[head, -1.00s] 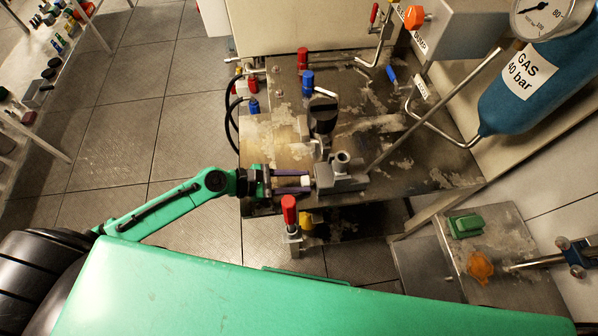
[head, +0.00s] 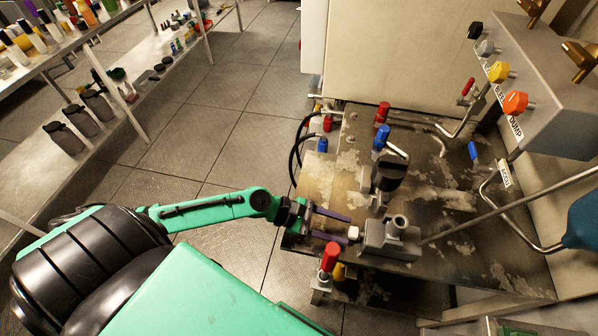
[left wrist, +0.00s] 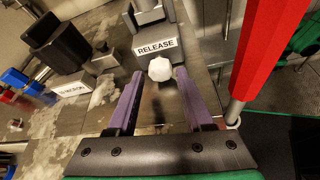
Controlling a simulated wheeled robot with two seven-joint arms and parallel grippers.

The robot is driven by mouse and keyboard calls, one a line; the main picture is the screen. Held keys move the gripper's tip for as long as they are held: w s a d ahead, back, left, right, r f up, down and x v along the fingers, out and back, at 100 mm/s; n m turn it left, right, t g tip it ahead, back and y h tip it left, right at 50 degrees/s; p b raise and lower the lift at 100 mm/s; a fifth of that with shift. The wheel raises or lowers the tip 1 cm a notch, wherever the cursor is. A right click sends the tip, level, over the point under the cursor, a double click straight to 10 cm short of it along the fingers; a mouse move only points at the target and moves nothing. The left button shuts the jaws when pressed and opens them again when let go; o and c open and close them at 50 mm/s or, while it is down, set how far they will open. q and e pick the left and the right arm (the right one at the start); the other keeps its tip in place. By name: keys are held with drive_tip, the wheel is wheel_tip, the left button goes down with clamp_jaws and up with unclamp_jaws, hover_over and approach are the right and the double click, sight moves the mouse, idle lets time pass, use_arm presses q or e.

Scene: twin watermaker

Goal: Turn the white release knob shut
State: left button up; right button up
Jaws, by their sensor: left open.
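The white release knob (head: 353,233) sticks out on the left side of a grey metal block (head: 392,240) on the metal-topped bench. In the left wrist view the knob (left wrist: 160,69) is below the RELEASE label (left wrist: 157,47). My left gripper (head: 347,229) is open, with one purple finger on each side of the knob. In the left wrist view the gripper (left wrist: 156,79) shows gaps between its fingers and the knob. The knob's turned position cannot be told. My right gripper is not in view.
A red-handled valve (head: 330,257) stands close beside the gripper; its red handle (left wrist: 268,50) is large in the left wrist view. A black-topped fitting (head: 389,172) stands behind the block. A metal rod (head: 510,205) slants to the right. Open floor (head: 225,140) lies left of the bench.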

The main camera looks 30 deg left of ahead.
use_arm(q)
drive_tip(key=p+v, duration=0.2)
drive_tip(key=v, duration=0.9)
drive_tip(key=shift+s+a+r, duration=0.2)
drive_tip(key=shift+a+r, duration=0.05)
drive_tip(key=shift+r, duration=0.05)
drive_tip(key=shift+s+a, duration=0.15)
drive_tip(key=shift+a, duration=0.15)
